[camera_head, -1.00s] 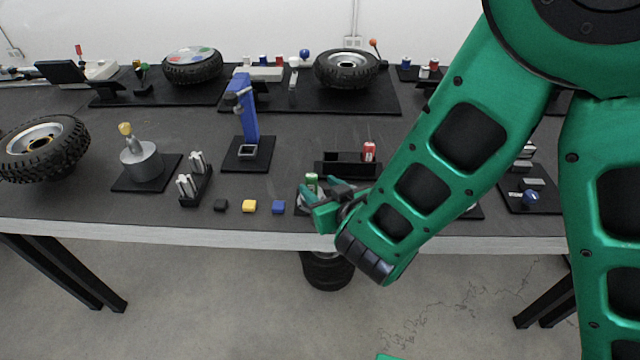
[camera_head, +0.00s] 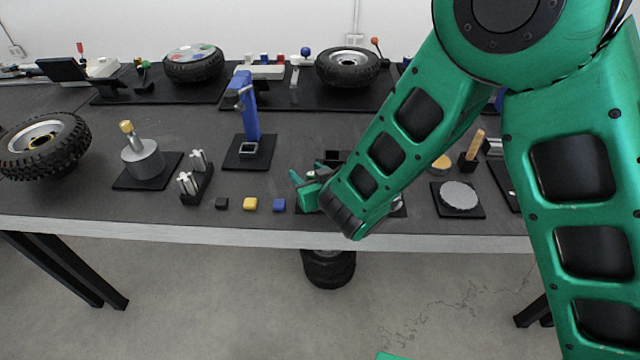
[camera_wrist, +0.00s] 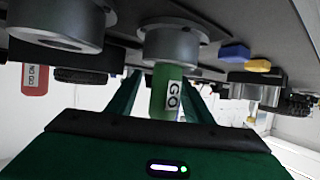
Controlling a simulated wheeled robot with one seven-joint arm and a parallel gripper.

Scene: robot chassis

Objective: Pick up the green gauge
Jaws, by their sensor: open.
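The green gauge (camera_wrist: 165,92) is a green cylinder with a white "GO" label, seen in the wrist view. Its one end meets a grey round holder (camera_wrist: 172,45). My gripper (camera_wrist: 163,78) is open, with one green finger on each side of the gauge, which lies between them. I cannot tell whether either finger touches it. In the head view my gripper (camera_head: 303,184) is low over the table near its front edge, and my arm and gripper hide the gauge.
A red gauge (camera_wrist: 34,80) shows at the left of the wrist view. Blue (camera_head: 279,205), yellow (camera_head: 250,204) and black (camera_head: 221,203) blocks lie left of my gripper. A blue stand (camera_head: 247,115) rises behind them. The table's front edge (camera_head: 200,231) is close.

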